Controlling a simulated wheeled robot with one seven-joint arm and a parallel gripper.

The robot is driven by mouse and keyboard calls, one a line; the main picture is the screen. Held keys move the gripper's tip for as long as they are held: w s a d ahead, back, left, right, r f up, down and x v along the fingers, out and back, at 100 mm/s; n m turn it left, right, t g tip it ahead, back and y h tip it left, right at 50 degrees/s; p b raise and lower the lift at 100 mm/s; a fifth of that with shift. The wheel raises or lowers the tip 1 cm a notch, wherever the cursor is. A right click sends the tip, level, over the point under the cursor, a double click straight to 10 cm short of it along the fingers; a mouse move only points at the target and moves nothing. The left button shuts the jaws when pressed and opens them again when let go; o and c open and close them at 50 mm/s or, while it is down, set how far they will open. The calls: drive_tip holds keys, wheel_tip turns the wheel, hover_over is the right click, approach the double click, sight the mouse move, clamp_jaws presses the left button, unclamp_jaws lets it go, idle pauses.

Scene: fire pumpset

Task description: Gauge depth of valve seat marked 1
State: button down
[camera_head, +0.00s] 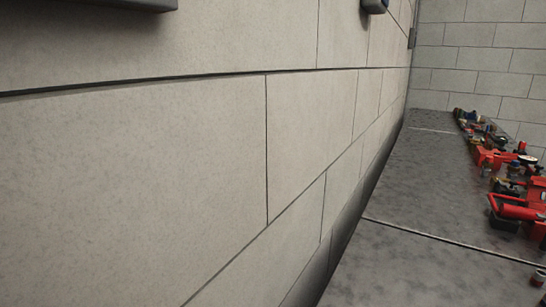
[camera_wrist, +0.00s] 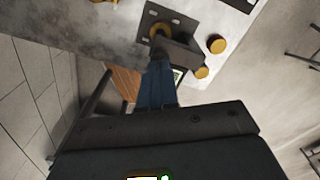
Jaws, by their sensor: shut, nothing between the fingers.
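In the wrist view my gripper (camera_wrist: 159,66) shows as a dark body with narrow blue fingers, shut and empty. Whether the fingers touch the bracket cannot be told. Two yellow-brown round pieces, one upper (camera_wrist: 217,44) and one lower (camera_wrist: 201,72), lie to its right. No mark 1 can be read, and I cannot tell which part is a valve seat. My gripper is not in the head view.
In the head view a pale block wall (camera_head: 180,170) fills the left. A grey slab surface (camera_head: 400,200) runs along it, with red pump parts (camera_head: 515,208) at the right edge.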

drive_tip(key=shift+f+b, duration=0.3)
drive_tip(key=shift+b, duration=0.1)
drive_tip(key=shift+f+b, duration=0.35)
drive_tip(key=shift+b, duration=0.1)
drive_tip(key=shift+a+f+b, duration=0.1)
drive_tip(key=shift+f+b, duration=0.5)
drive_tip(key=shift+b, duration=0.05)
idle(0.8)
drive_tip(key=shift+r+p, duration=1.2)
drive_tip(key=shift+r, duration=2.55)
